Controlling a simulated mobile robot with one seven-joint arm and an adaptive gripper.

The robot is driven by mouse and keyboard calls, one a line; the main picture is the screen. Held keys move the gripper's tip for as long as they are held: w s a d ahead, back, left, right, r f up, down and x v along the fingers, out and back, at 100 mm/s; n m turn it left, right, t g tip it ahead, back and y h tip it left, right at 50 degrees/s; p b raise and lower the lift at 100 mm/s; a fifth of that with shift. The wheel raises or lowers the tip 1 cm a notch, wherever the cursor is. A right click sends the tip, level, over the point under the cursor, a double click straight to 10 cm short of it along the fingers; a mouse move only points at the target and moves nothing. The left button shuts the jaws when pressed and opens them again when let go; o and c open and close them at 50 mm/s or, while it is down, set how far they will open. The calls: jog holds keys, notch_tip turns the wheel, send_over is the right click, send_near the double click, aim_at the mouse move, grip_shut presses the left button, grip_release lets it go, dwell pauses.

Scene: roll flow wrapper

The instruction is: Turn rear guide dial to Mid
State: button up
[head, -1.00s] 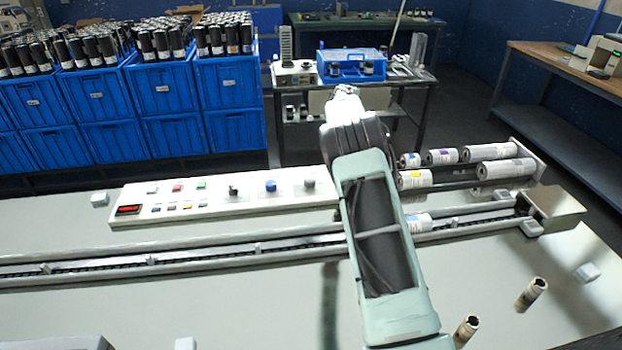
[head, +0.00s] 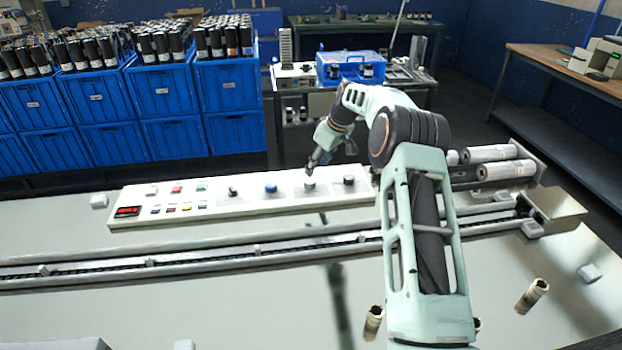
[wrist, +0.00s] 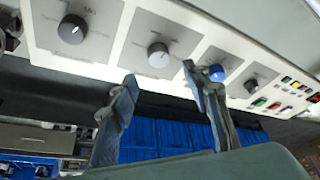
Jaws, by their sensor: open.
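The control panel (head: 220,208) is a long white strip with a row of round dials. In the head view these are a black dial (head: 232,191), a blue dial (head: 270,187), a grey dial (head: 309,184) and a dark dial (head: 348,181). My gripper (head: 312,169) is open just above the grey dial. In the wrist view the row runs reversed: the dark dial (wrist: 72,29), the grey dial (wrist: 158,54) between my open fingertips (wrist: 159,76), and the blue dial (wrist: 216,73) partly behind one finger. Contact cannot be told. The labels are too small to read surely.
Small coloured buttons (head: 172,209) and a red display (head: 127,211) sit on the panel's left part. A conveyor track (head: 190,257) runs in front of it. Rolls (head: 506,169) lie at the right, partly behind my arm. Blue crates (head: 170,92) stand behind.

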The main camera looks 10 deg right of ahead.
aim_at(310, 181)
jog(key=p+x, duration=0.1)
jog(key=x, duration=0.7)
jog(key=shift+c, duration=0.4)
jog(key=c, duration=1)
jog(key=shift+f+b, duration=0.1)
jog(key=shift+b, duration=0.25)
jog(key=shift+c, duration=0.2)
